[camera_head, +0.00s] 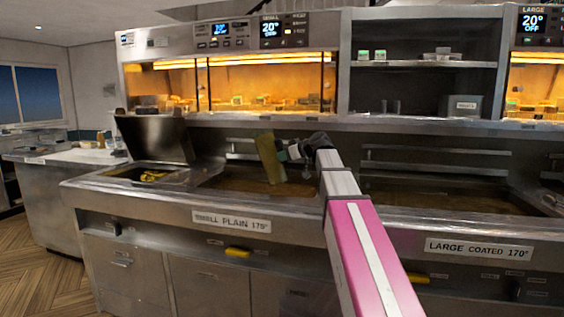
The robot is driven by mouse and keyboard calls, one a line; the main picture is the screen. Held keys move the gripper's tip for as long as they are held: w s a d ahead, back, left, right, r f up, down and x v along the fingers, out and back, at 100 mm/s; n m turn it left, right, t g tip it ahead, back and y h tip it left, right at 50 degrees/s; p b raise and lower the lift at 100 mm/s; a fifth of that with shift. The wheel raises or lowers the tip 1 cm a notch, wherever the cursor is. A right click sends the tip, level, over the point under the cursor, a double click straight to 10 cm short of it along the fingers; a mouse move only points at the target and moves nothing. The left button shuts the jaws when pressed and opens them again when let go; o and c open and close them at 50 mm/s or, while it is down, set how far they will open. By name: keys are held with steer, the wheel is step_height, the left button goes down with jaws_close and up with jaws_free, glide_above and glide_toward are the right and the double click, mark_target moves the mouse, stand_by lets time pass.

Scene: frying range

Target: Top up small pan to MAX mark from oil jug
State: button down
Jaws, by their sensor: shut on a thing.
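My gripper (296,152) is at the end of my outstretched arm, over the small pan. It is shut on the oil jug (270,158), a dull yellow-green container that is tilted with its top toward the left. Brown oil shows in the small pan. The jug and my gripper cover the pan's right part. I cannot make out a MAX mark or a stream of oil at this size.
A raised steel lid (155,138) stands left of the small pan, behind a well with yellow food (152,176). The large pan (430,196), labelled "LARGE COATED 170", is to the right. Lit heated cabinets (265,85) and a shelf unit (425,64) rise behind.

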steer(key=shift+s+d+r+g+h, duration=0.25)
steer(key=shift+d+r+g+h, duration=0.1)
steer(key=shift+r+g+h, duration=0.2)
stand_by(1.8)
steer(key=shift+r, duration=0.2)
steer(key=shift+d+r+g+h, duration=0.15)
steer(key=shift+g+h, duration=0.2)
steer(key=shift+h, duration=0.2)
steer(key=shift+s+r, duration=0.1)
steer(key=shift+s, duration=0.05)
steer(key=shift+g+h, duration=0.3)
stand_by(1.4)
steer(key=shift+r+g+h, duration=0.15)
steer(key=shift+g+h, duration=0.15)
steer(key=shift+h, duration=0.1)
steer(key=shift+g+h, duration=0.3)
stand_by(0.4)
stand_by(0.9)
